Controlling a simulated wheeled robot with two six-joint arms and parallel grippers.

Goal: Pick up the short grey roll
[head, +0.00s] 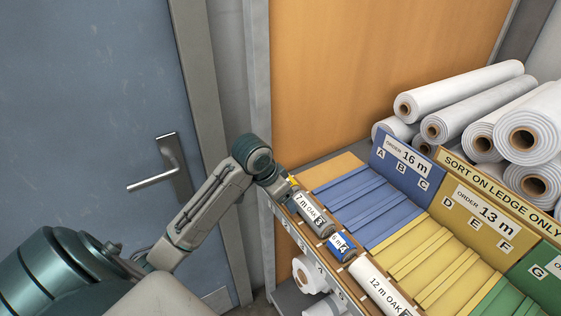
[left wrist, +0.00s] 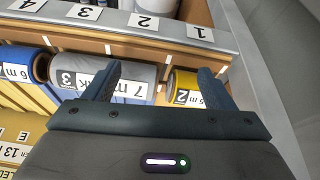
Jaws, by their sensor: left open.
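The grey roll (head: 309,212), labelled 7 m OAK and 3, lies on the narrow ledge at the front of the sorting rack. My left gripper (head: 286,188) is at the far end of the ledge, beside the grey roll. In the left wrist view the gripper (left wrist: 160,84) is open. One finger overlaps the grey roll and the other overlaps a yellow roll (left wrist: 187,84) labelled 2. I cannot tell whether the fingers touch either roll.
A blue roll (head: 341,246) and a white roll (head: 378,284) follow along the ledge. Blue, yellow and green sloping bays (head: 375,212) lie behind it. Large white rolls (head: 460,88) are stacked at the back. A blue door (head: 90,110) stands at the left.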

